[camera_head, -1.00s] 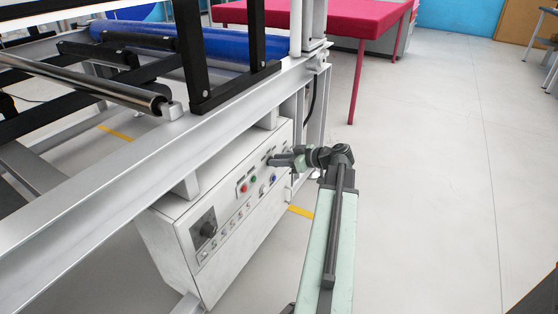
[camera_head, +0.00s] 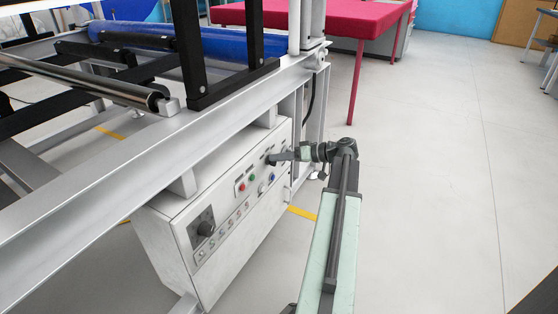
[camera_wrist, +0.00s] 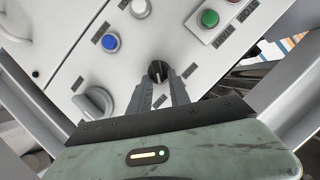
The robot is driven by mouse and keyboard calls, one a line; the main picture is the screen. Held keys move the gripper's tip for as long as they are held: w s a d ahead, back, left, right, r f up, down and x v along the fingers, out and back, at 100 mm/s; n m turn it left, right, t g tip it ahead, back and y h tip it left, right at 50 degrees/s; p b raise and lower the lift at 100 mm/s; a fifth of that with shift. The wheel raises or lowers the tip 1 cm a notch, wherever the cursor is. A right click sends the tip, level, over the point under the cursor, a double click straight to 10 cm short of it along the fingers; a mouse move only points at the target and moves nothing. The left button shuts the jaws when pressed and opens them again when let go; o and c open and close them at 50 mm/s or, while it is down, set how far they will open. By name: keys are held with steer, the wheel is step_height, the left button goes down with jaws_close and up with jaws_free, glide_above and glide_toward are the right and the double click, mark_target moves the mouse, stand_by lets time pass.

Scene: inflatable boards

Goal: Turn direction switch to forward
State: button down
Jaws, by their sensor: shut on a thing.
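My gripper (camera_wrist: 158,88) reaches the front of a white control panel (camera_wrist: 75,75). Its two dark fingers are shut on a small dark rotary switch (camera_wrist: 158,68), one finger on each side of the knob. The fingers hide part of the switch, and I cannot read the label for its positions. In the head view my gripper (camera_head: 273,158) touches the upper right part of the control panel (camera_head: 165,258), and the switch is hidden behind it.
A blue button (camera_wrist: 109,42), a white button (camera_wrist: 140,8), a green button (camera_wrist: 209,18) and a larger grey rotary handle (camera_wrist: 93,102) surround the switch. A metal machine frame (camera_head: 130,155) runs above the panel. The floor (camera_head: 430,180) to the right is clear.

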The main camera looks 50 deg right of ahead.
steer(key=shift+w+f+m+y+b, duration=0.2)
steer(key=shift+m+y+b, duration=0.25)
steer(key=shift+m, duration=0.25)
steer(key=shift+r, duration=0.1)
steer(key=c, duration=1.5)
jaws_free()
steer(key=shift+o, duration=0.2)
steer(key=p+v, duration=0.2)
steer(key=v, duration=0.6)
